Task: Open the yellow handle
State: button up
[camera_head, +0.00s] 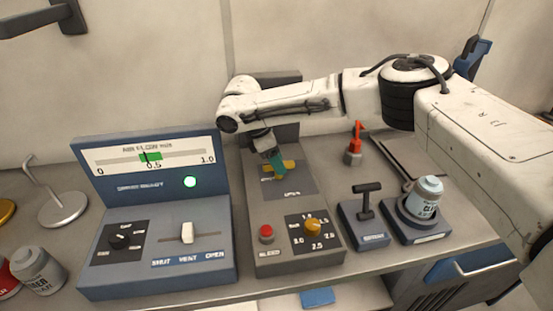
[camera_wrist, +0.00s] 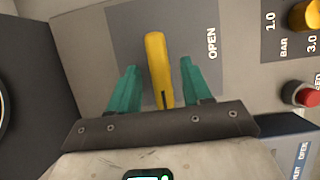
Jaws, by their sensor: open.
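The yellow handle (camera_wrist: 156,62) is a rounded lever on a dark panel marked OPEN. In the wrist view it lies between the two teal fingers of my gripper (camera_wrist: 157,85), with a gap on each side. In the head view the yellow handle (camera_head: 289,166) shows only in part, next to my gripper (camera_head: 277,168), which reaches down over the middle console. My gripper is open. The handle's near end is partly hidden by the gripper body in the wrist view.
The middle console (camera_head: 265,215) also carries a red button (camera_head: 266,232) and an orange knob (camera_head: 313,226). To its left stands a blue gauge console (camera_head: 150,262) with a white slider (camera_head: 187,232). To its right are a black T-lever (camera_head: 366,196) and a jar (camera_head: 424,197).

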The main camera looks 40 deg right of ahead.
grip_shut()
dwell(0.3)
jog(key=shift+n+p, duration=0.3)
jog(key=shift+p, duration=0.05)
jog(key=n+p, duration=0.1)
jog(key=n+t+p, duration=0.1)
jog(key=shift+s+a+r+n, duration=0.1)
jog(key=shift+s+n, duration=0.05)
jog(key=shift+n, duration=0.15)
jog(key=n+t+p, duration=0.1)
jog(key=n, duration=0.1)
jog(key=n+t+p, duration=0.1)
jog(key=n, duration=0.2)
jog(key=shift+s+h+p, duration=0.1)
jog(key=shift+h+p, duration=0.2)
jog(key=shift+p, duration=0.1)
jog(key=n+t+p, duration=0.1)
jog(key=n+t, duration=0.1)
jog(key=n, duration=0.3)
jog(key=shift+s, duration=0.1)
jog(key=n+y, duration=0.1)
jog(key=n, duration=0.1)
jog(key=n+t, duration=0.1)
jog(key=n, duration=0.1)
jog(key=shift+d+n+y, duration=0.2)
jog(key=shift+n+y, duration=0.1)
jog(key=shift+y, duration=0.1)
